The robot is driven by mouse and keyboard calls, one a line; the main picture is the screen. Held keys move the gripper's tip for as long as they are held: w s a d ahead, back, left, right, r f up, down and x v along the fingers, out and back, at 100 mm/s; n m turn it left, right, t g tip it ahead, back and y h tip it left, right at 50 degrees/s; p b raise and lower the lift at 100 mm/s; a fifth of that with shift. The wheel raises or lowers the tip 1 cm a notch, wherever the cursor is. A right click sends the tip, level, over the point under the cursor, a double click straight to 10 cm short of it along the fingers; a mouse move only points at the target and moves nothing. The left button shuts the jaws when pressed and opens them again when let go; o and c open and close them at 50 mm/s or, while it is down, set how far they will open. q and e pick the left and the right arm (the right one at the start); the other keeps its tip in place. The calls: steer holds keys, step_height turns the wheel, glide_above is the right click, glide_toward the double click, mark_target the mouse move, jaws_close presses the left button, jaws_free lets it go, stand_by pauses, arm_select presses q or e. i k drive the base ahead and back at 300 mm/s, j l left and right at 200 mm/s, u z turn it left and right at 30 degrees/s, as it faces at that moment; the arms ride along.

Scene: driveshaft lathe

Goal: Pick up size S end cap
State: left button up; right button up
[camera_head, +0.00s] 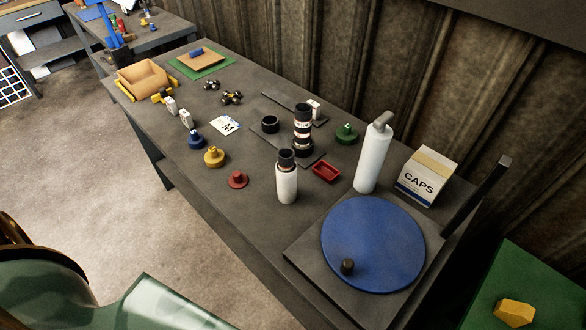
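Several flanged caps stand upright on the dark grey table. A blue cap (196,139), a yellow cap (214,157) and a red cap (237,179) form a row along the front edge. A green cap (346,134) stands farther back, behind a small red tray. The size marks on the caps are too small to read for certain, so I cannot tell which is size S. A white card with a letter M (225,126) lies behind the blue and yellow caps. Neither of my grippers is in view.
A white bottle (287,183), a black cylinder (302,130), a red tray (325,172) and a white spray can (373,158) stand mid-table. A blue disc (373,245) and a CAPS box (427,176) are at right. An orange bin (142,77) is at the far left.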

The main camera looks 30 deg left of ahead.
mark_target(196, 140)
steer(key=j+u, duration=0.15)
steer(key=u, duration=0.3)
steer(key=j+u, duration=0.2)
steer(key=u, duration=0.25)
steer(key=j+u, duration=0.15)
steer(key=u, duration=0.3)
